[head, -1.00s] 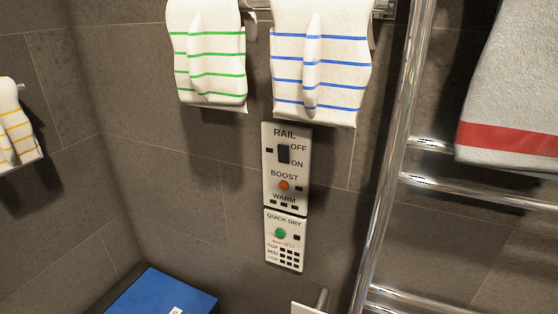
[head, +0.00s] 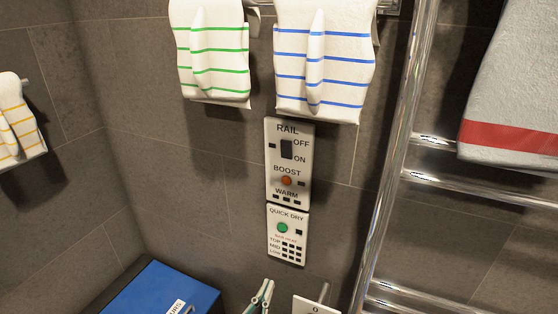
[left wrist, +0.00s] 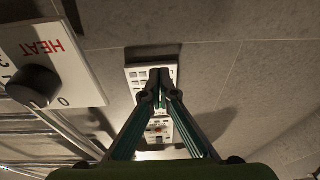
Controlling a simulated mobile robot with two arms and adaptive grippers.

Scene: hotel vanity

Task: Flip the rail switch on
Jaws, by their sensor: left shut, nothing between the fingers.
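The rail switch (head: 286,149) is a dark rocker beside the words OFF and ON on a white wall panel (head: 271,165). I cannot tell which way the rocker is tipped. My left gripper (head: 266,285) shows at the bottom edge of the head view, below the panels and apart from the switch. In the left wrist view the left gripper (left wrist: 158,82) has its fingertips together with nothing between them. They overlap the white panels on the wall behind, partly hiding them. My right gripper is in neither view.
A Quick Dry panel (head: 275,244) with a green button sits just under the rail panel. Striped towels (head: 325,60) hang above. A chrome towel rail (head: 395,165) stands at right. A blue box (head: 160,290) is at lower left. A HEAT dial (left wrist: 32,88) is close to the gripper.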

